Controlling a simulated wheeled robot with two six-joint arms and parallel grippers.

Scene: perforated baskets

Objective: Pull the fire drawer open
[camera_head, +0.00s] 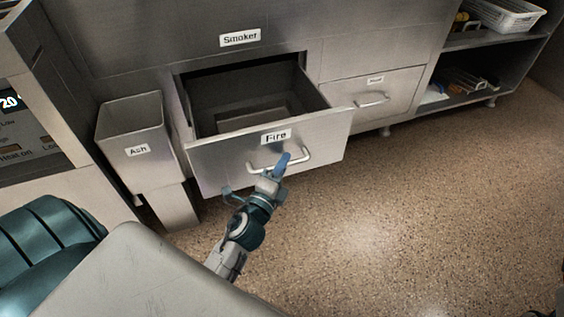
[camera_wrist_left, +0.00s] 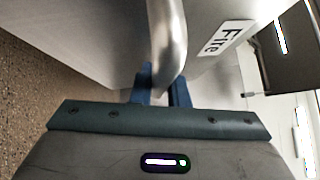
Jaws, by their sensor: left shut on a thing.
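The fire drawer (camera_head: 228,161) is a steel drawer with a "Fire" label, pulled well out from the cabinet, its empty-looking inside showing from above. Its metal bar handle (camera_head: 301,160) is on the front panel below the label. My left gripper (camera_head: 282,163) is at the handle, its blue fingers around the bar. In the left wrist view the handle (camera_wrist_left: 167,42) runs down between the two blue fingers of my left gripper (camera_wrist_left: 162,88), which is shut on it. The drawer front (camera_wrist_left: 95,40) fills the upper part there. My right gripper is not in view.
An open steel bin labelled "Ash" (camera_head: 134,132) stands left of the drawer. A smaller closed drawer (camera_head: 345,92) is to the right. Open shelves with a white basket (camera_head: 503,16) stand at the far right. The speckled floor (camera_head: 400,200) in front is clear.

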